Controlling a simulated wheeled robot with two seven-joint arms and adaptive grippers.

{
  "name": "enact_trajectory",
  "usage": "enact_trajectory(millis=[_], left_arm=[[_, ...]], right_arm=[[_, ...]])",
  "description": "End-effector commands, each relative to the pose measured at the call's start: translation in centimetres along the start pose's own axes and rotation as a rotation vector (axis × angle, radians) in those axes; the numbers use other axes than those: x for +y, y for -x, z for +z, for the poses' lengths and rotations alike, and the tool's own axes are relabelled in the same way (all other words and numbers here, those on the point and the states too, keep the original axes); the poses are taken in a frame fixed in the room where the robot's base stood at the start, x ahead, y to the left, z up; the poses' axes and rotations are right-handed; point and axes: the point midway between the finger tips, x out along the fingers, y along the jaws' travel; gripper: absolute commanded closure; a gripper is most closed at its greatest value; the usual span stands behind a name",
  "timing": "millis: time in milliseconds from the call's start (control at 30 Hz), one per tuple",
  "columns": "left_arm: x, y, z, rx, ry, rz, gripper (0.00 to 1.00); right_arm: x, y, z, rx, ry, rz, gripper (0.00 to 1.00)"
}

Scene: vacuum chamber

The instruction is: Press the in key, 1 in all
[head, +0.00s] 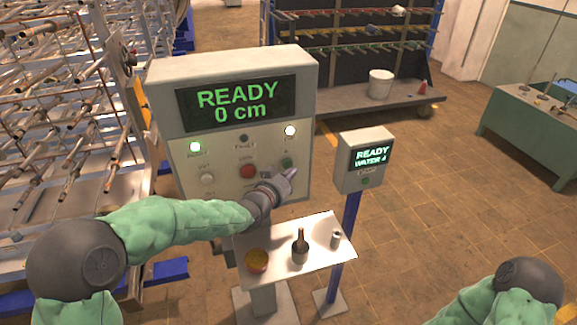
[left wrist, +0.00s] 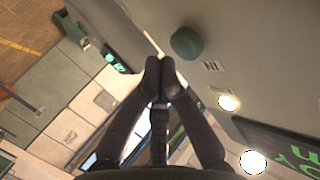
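The control box (head: 160,95) has a display reading READY 0 cm. Its green key (head: 287,162) is on the right of the front; it also shows in the left wrist view (left wrist: 186,42). A red key (head: 248,171) is in the middle and a pale key (head: 207,179) at the left. My left gripper (head: 290,174) is just below the green key; its fingertips (left wrist: 160,65) are together and empty, close to the key with a gap in the left wrist view. My right gripper is not in view.
A small tray (head: 315,262) below the box holds a red-yellow round thing (head: 256,261), a dark bottle-like thing (head: 300,247) and a small pale cylinder (head: 336,239). A smaller box (head: 345,180) reading READY WATER 4 stands to the right on a blue post (head: 345,225).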

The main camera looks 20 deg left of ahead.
Motion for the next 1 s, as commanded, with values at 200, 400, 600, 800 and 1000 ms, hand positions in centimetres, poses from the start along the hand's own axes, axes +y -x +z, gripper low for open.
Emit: enact_trajectory(millis=[200,400,600,800,1000], left_arm=[[-0.29,-0.29,0.07,0.001,0.000,-0.001,1.00],[-0.59,-0.59,0.07,0.000,0.001,0.000,1.00],[-0.62,-0.57,-0.03,0.000,0.000,0.000,1.00],[-0.65,-0.62,-0.02,0.000,0.000,0.000,1.00],[-0.78,-0.77,0.01,0.000,0.000,0.000,1.00]], right_arm=[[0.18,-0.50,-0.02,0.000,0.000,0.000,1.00],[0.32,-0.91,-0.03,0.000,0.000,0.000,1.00],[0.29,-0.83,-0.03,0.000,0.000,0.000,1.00],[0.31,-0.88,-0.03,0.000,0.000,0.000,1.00],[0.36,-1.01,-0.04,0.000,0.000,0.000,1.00]])
